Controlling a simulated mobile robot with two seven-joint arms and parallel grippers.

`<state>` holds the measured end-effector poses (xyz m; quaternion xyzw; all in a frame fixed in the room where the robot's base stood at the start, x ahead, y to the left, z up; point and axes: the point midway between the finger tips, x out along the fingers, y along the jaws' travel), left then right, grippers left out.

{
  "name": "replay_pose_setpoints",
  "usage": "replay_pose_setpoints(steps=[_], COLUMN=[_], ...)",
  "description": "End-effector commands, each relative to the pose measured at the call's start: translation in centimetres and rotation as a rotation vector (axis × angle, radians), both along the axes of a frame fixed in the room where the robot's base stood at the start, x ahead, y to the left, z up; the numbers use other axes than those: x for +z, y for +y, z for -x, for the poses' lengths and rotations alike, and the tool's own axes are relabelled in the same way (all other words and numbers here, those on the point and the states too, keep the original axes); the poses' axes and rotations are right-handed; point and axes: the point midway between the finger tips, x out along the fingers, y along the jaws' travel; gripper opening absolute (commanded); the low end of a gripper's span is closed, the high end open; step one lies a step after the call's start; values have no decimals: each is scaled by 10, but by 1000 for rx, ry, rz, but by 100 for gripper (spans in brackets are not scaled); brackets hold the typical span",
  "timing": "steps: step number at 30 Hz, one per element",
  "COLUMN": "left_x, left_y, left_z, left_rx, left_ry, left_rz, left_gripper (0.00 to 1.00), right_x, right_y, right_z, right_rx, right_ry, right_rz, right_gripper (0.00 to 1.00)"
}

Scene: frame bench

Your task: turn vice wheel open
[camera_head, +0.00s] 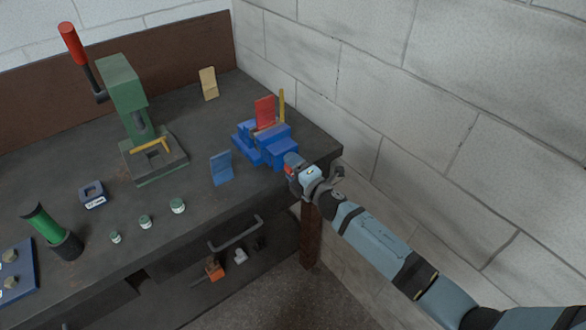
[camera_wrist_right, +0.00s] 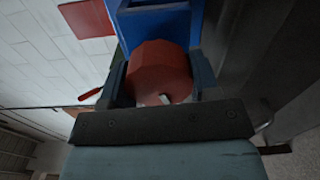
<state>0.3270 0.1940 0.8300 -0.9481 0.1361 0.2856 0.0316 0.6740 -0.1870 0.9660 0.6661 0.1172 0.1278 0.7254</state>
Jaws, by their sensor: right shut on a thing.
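The blue vice (camera_head: 275,150) stands at the right front corner of the workbench. A red plate (camera_head: 265,112) stands upright at its jaws; I cannot tell if it is clamped. My right gripper (camera_head: 292,164) is at the vice's front end, above the bench edge. In the right wrist view, the red faceted wheel (camera_wrist_right: 158,72) sits between the two fingers of the right gripper (camera_wrist_right: 160,82), which is shut on it. The blue vice body (camera_wrist_right: 160,22) is just beyond the wheel. In the head view the gripper mostly hides the wheel. My left gripper is not in view.
The dark workbench (camera_head: 205,135) carries a green press (camera_head: 124,90), a blue upright plate (camera_head: 221,168), a tan block (camera_head: 208,83) and small jars. A yellow rod (camera_head: 281,105) stands behind the vice. A block wall (camera_head: 400,100) rises close on the right.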

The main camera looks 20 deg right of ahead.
Motion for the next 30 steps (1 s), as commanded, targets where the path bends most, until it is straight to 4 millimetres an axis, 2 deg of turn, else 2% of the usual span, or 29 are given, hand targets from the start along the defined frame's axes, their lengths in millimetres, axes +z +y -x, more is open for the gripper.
replay_pose_setpoints(steps=[9, 24, 30], left_x=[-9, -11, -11], left_y=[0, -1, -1], left_z=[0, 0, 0], left_rx=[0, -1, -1], left_ry=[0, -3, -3], left_rz=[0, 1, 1], left_gripper=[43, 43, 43], right_x=[-1, -1, -1], right_y=[-1, -2, -2], right_z=[-1, -3, -2], right_rx=[0, -2, -2], right_ry=[-106, -269, -284], right_rz=[285, 728, 768], right_gripper=[32, 34, 33])
